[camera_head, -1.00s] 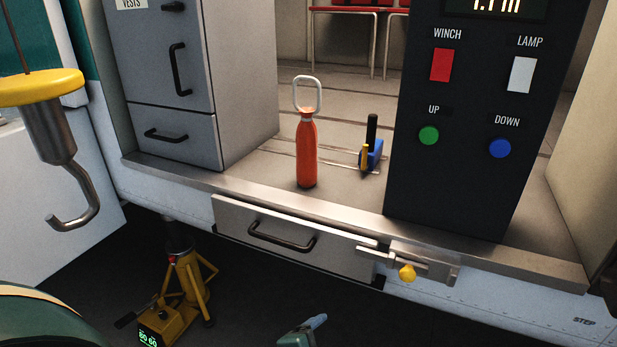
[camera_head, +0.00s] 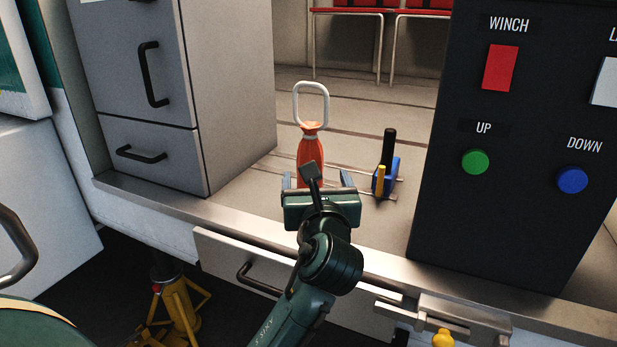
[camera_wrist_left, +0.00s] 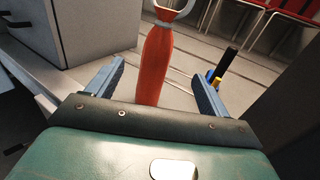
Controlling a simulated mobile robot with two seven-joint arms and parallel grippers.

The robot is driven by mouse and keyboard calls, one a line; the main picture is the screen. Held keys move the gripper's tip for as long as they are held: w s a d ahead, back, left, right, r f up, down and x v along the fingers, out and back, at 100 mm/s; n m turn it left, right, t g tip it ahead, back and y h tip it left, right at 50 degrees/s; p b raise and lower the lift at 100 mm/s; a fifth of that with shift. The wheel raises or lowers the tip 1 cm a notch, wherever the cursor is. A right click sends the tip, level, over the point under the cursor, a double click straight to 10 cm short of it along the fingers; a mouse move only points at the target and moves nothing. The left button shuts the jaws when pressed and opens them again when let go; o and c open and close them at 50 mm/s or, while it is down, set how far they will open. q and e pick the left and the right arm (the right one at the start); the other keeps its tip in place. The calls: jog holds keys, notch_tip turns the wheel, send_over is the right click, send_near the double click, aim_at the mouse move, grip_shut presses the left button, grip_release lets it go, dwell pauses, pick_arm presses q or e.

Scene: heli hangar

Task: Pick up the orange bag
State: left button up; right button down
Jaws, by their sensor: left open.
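The orange bag (camera_head: 311,147) is slim and upright, with a pale tie at its neck and a white loop handle (camera_head: 311,103) on top. It stands on the cabin floor near the sill. My left gripper (camera_head: 317,180) is in front of the bag and hides its lower part in the head view. In the left wrist view the bag (camera_wrist_left: 153,62) shows beyond and between the two blue-grey fingers (camera_wrist_left: 158,68), with a gap on each side. The gripper is open and holds nothing. My right gripper is not in view.
A grey cabinet (camera_head: 232,90) stands left of the bag. A blue tool with a black handle (camera_head: 388,158) is on the floor to its right. A dark control panel (camera_head: 530,130) stands farther right. A drawer (camera_head: 225,262) is below the sill, with a yellow jack (camera_head: 178,308) underneath.

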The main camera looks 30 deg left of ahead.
aim_at(310, 150)
pick_arm(q)
jog(key=shift+x, duration=6.55)
jog(key=shift+s+a+f, duration=0.1)
jog(key=shift+a+f, duration=0.05)
jog(key=shift+c, duration=0.3)
grip_shut()
